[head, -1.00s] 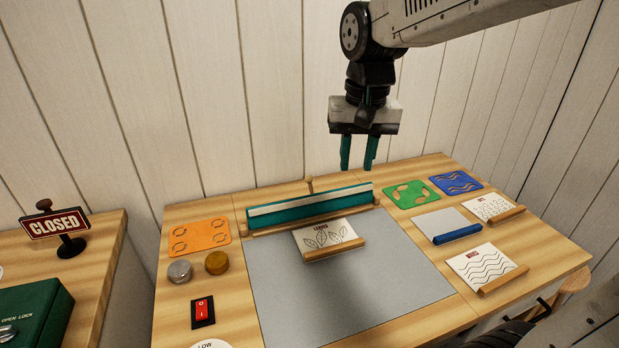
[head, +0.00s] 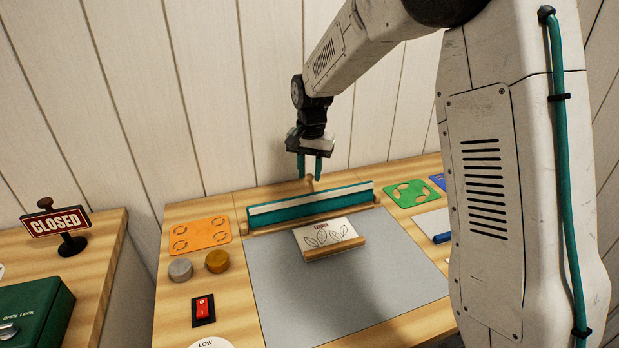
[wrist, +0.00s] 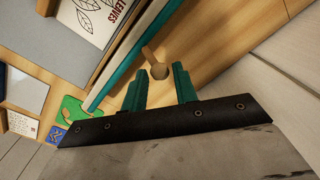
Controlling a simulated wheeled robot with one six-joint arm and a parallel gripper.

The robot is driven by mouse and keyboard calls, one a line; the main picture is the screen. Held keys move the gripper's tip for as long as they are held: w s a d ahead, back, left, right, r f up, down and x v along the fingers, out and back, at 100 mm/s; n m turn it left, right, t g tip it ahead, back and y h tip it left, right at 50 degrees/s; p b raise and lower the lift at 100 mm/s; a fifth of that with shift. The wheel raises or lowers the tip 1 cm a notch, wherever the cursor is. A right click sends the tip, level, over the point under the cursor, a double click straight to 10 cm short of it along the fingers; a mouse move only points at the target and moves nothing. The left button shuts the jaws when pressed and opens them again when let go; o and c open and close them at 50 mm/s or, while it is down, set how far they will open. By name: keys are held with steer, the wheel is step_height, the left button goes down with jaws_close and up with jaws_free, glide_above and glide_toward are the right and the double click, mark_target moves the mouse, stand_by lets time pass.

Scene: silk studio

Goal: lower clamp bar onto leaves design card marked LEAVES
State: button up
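The teal and white clamp bar (head: 311,205) stands raised at the back of the grey printing bed (head: 290,290). A wooden handle (head: 310,184) sticks up at its middle. The LEAVES card (head: 330,237), white with leaf outlines and a wooden front strip, lies on the bed just in front of the bar. My gripper (head: 309,178) is open above and behind the bar, by the handle. In the wrist view the handle (wrist: 156,66) shows ahead of and between the teal fingers (wrist: 160,78). It does not look gripped. The card (wrist: 95,20) also shows there.
An orange card (head: 200,234), two round knobs and a red switch (head: 203,310) lie left of the bed. Green (head: 412,193) and blue cards lie to the right. My arm hides much of the right side. The wall is close behind the table.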

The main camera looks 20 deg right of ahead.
steer(key=shift+f, duration=1.2)
jaws_close()
steer(key=shift+s+r, duration=0.1)
